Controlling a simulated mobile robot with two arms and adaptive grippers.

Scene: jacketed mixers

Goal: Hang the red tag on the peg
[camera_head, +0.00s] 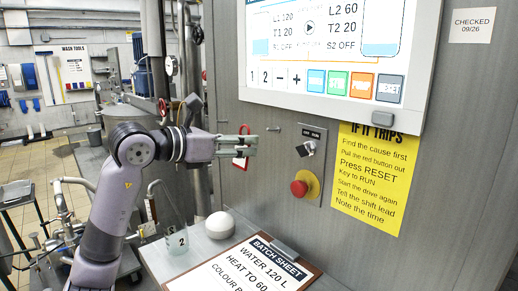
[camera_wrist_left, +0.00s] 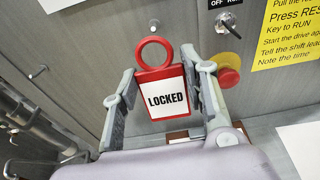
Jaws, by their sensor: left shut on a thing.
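The red tag (camera_wrist_left: 161,95) has a ring at its top and a white face that reads LOCKED. My left gripper (camera_wrist_left: 165,85) is shut on it, one finger on each side, with the ring standing up clear of the fingers. In the head view my left gripper (camera_head: 240,144) is in front of the grey panel, and only a little red of the tag (camera_head: 240,163) shows. A small metal peg (camera_head: 273,129) sticks out of the panel just right of the gripper. In the wrist view a peg (camera_wrist_left: 153,24) shows above the ring, apart from it. My right gripper is not in view.
Another small peg-like pin (camera_wrist_left: 38,73) is at left in the wrist view. Right of the peg are a key switch (camera_head: 309,148), a red stop button (camera_head: 299,188) and a yellow notice (camera_head: 374,180). A screen (camera_head: 330,55) is above; a clipboard (camera_head: 245,268) and white dome (camera_head: 220,225) are below.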

